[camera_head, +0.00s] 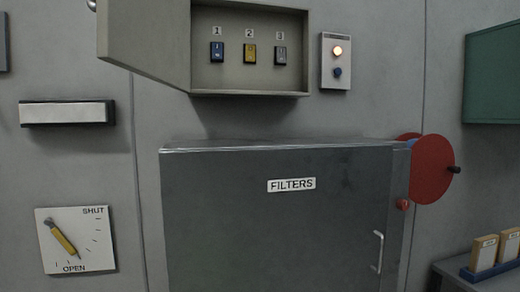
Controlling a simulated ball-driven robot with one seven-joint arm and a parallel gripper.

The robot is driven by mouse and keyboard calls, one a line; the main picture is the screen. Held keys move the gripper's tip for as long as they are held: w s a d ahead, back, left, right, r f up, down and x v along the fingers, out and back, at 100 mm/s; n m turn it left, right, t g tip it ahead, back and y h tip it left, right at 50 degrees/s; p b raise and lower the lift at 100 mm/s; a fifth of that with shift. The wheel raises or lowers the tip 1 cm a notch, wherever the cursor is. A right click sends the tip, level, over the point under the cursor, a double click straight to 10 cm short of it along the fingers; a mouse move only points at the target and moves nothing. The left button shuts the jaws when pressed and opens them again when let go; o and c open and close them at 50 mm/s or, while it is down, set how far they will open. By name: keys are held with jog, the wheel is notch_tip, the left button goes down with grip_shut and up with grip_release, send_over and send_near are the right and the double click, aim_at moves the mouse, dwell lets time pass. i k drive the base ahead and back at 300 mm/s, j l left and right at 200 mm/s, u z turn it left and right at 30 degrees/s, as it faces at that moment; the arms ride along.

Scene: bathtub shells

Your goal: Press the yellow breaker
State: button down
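The yellow breaker (250,54) is the middle one of three, under the label 2, inside an open grey wall box (300,86) at the top of the head view. A blue breaker (217,52) is to its left under label 1. A grey breaker (281,56) is to its right under label 3. I cannot tell whether the yellow breaker is pressed in. My gripper is not in view, and nothing covers the breakers.
The box's door (147,40) swings open to the left. Below stands a dark FILTERS cabinet (270,230) with a red wheel (432,168) at its right. A small panel (336,61) with a lit lamp is right of the box. A dial plate (76,240) is lower left.

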aim_at(249, 50)
jog(key=i+l+u, duration=0.1)
jog(key=i+u, duration=0.25)
jog(key=i+l+u, duration=0.1)
jog(key=u, duration=0.25)
jog(key=i+l+u, duration=0.2)
jog(key=u, duration=0.15)
jog(key=l, duration=0.1)
